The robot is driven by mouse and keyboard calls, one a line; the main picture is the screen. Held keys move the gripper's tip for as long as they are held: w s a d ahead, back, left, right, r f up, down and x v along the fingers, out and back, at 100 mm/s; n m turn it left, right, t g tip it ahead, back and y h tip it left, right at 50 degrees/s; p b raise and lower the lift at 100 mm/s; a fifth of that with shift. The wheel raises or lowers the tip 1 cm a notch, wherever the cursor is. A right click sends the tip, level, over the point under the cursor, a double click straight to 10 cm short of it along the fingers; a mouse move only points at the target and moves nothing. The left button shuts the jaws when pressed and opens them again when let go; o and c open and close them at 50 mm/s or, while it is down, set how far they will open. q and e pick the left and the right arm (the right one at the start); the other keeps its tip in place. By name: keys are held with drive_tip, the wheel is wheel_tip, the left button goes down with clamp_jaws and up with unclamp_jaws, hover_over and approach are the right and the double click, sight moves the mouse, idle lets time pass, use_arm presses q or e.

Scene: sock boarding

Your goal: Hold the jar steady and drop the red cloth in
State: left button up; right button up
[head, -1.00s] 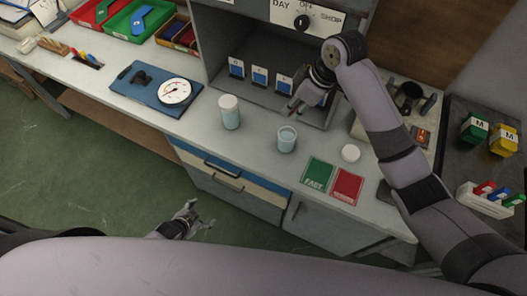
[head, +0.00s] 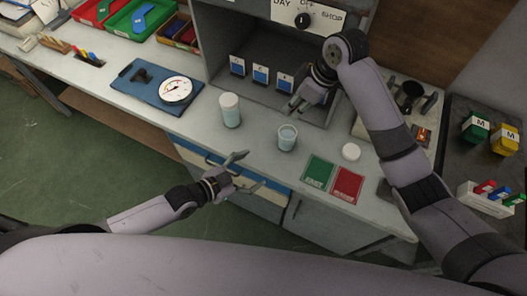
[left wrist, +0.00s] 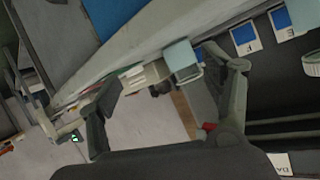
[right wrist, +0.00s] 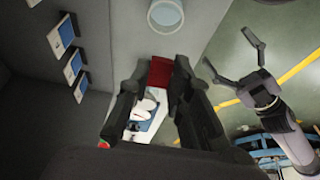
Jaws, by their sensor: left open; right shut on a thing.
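An open clear jar (head: 287,140) stands upright on the counter; its round mouth shows in the right wrist view (right wrist: 166,14). My left gripper (head: 242,172) is open and empty, in front of the counter edge, to the left of and nearer than the jar, not touching it. My right gripper (head: 296,106) is above the counter, behind the jar, in front of the blue-marked cards. It is shut on the red cloth (right wrist: 160,72), seen between its fingers in the right wrist view. The cloth is hidden in the head view.
A lidded jar (head: 230,110) stands left of the open jar. A white lid (head: 351,152), a green card (head: 318,172) and a red card (head: 348,184) lie to the right. A blue board with a dial (head: 158,88) lies further left.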

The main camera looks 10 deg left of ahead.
sight(292, 133)
use_arm(q)
drive_tip(key=w+d+r+n, duration=0.1)
drive_tip(key=w+d+r+n+t, duration=0.1)
drive_tip(key=r, duration=0.1)
drive_tip(key=d+r+n+y, duration=0.1)
drive_tip(key=d, duration=0.1)
drive_tip(key=shift+w+r+n, duration=0.2)
drive_tip(key=shift+w+n, duration=0.2)
drive_tip(key=shift+w+a+r+n+t+y, duration=0.1)
drive_tip(key=shift+w+r+n+t+y, duration=0.25)
drive_tip(key=shift+n, duration=0.25)
drive_tip(key=shift+w+f, duration=0.2)
drive_tip(key=shift+w, duration=0.2)
drive_tip(key=x, duration=1.1)
drive_tip(key=shift+c, duration=0.3)
drive_tip(key=c, duration=1.3)
